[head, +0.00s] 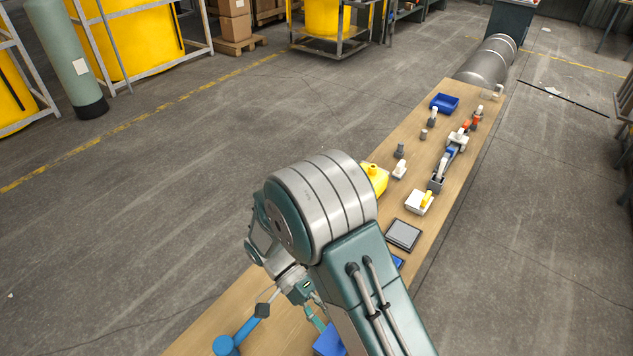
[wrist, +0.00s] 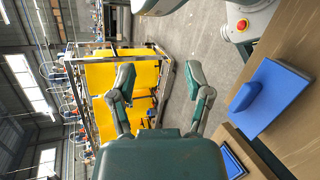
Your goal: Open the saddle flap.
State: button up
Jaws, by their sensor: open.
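I cannot tell for certain which part is the saddle flap. In the wrist view, a blue plate with a raised blue lug (wrist: 268,97) lies on the wooden bench, right of my gripper. A blue part (head: 329,341) also shows beside my arm at the bottom of the head view, partly hidden. My gripper (wrist: 161,77) has its two fingers wide apart with nothing between them. It is clear of the blue plate.
A blue rod-and-knob part (head: 228,345) is lower left. Floor left is open.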

jog(key=s+d+r+n+t+y, duration=0.1)
jog(key=d+r+n+t+y, duration=0.1)
jog(key=r, duration=0.5)
jog(key=s+d+r+n+t+y, duration=0.1)
jog(key=d+r+n+t+y, duration=0.1)
jog(key=d+r+t+y, duration=0.2)
jog(key=s+d+r+n+t+y, duration=0.1)
jog(key=d+r+n+t+y, duration=0.1)
jog(key=d+r+t, duration=0.6)
notch_tip(320, 180, up, 3)
jog(key=shift+s+r+t+y, duration=0.15)
jog(key=shift+s+t+y, duration=0.1)
jog(key=shift+t+y, duration=0.55)
jog(key=shift+w, duration=0.1)
